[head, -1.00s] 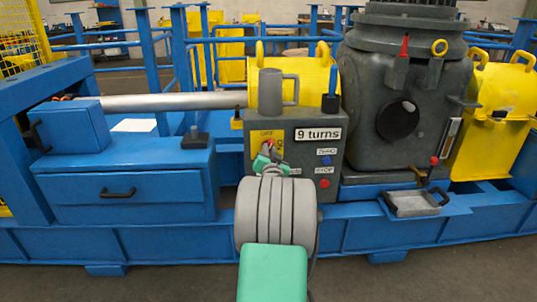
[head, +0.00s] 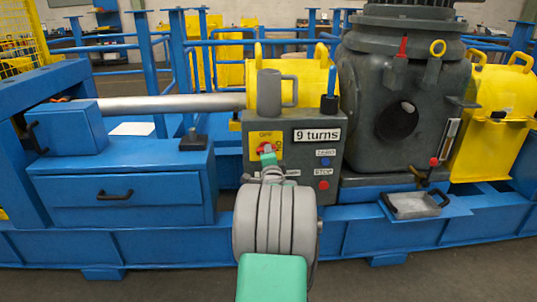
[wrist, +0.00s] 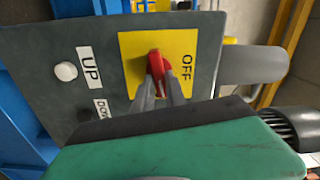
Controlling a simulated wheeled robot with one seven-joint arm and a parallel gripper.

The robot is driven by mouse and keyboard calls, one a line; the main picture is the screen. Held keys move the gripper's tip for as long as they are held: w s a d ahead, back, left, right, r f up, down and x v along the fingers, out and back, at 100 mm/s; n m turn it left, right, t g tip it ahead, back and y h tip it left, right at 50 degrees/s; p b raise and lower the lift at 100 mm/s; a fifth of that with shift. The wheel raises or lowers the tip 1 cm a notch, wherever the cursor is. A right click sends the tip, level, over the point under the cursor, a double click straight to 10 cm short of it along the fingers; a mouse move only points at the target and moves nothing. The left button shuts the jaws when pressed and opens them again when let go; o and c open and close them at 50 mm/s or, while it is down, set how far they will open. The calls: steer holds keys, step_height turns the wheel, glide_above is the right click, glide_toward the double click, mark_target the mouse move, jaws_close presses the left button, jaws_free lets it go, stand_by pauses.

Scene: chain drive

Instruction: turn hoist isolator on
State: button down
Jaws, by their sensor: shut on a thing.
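The hoist isolator is a red knob (wrist: 158,65) on a yellow plate (head: 265,139) on the grey control box. "OFF" is printed at the plate's top in the head view and shows at its right edge in the wrist view. My gripper (wrist: 162,88) is shut on the red knob, one finger on each side. In the head view my gripper (head: 268,152) covers the lower part of the plate. The knob's grip lies roughly upright in the wrist view, across the direction of "OFF". Which end is its pointer, I cannot tell.
A grey mug-like part (head: 269,93) stands on top. The wrist view shows a white button (wrist: 66,71) by "UP".

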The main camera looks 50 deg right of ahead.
steer(key=shift+m, duration=1)
steer(key=c, duration=1.4)
jaws_free()
steer(key=shift+o, duration=0.2)
steer(key=p+v, duration=0.1)
steer(key=v, duration=0.7)
steer(key=shift+p, duration=0.35)
steer(key=shift+w, duration=0.1)
